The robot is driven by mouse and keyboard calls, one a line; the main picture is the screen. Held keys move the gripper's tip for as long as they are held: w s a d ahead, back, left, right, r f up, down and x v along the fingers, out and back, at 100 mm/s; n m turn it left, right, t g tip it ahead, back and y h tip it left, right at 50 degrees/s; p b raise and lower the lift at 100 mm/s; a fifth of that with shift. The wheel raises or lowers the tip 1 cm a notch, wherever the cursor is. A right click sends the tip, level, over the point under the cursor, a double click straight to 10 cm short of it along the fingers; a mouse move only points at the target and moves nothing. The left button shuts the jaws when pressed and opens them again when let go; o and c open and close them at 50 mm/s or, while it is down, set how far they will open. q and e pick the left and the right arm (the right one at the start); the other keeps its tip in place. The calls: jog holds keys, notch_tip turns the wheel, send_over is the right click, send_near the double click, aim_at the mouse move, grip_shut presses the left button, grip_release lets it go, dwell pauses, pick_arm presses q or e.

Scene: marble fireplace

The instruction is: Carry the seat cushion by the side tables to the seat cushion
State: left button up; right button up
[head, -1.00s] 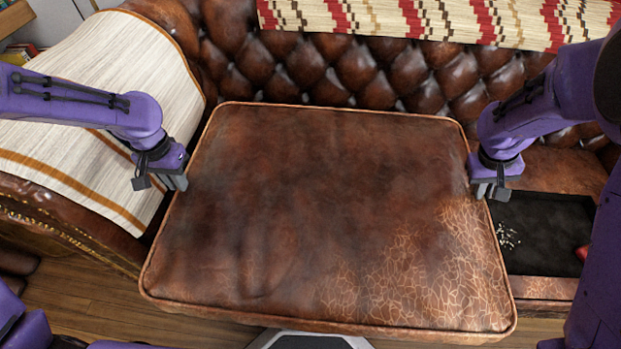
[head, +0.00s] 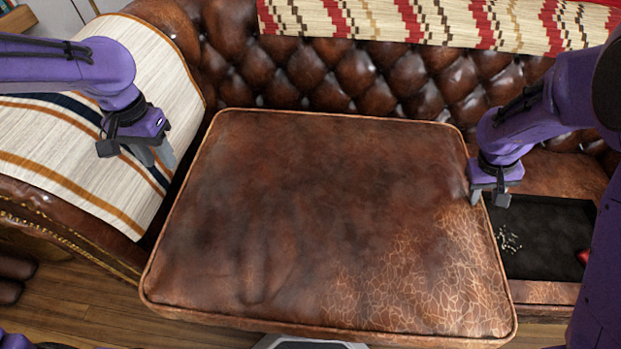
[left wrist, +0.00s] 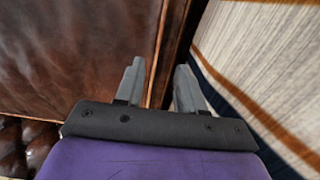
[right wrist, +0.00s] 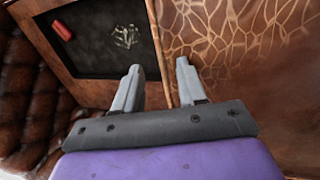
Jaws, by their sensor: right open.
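The brown leather seat cushion (head: 310,220) with piped edges lies flat across the middle of the tufted leather sofa (head: 350,75); its front right part is cracked.
A striped blanket (head: 60,140) covers the left sofa arm. A patterned throw (head: 440,22) hangs over the sofa back. A black tray (head: 545,240) with small pale bits and a red item (head: 583,257) lies right of the cushion. Wooden floor (head: 90,305) shows at lower left.

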jog(key=shift+r, duration=0.1)
pick_arm(q)
jog(key=shift+r, duration=0.8)
pick_arm(e)
jog(key=v, duration=1.2)
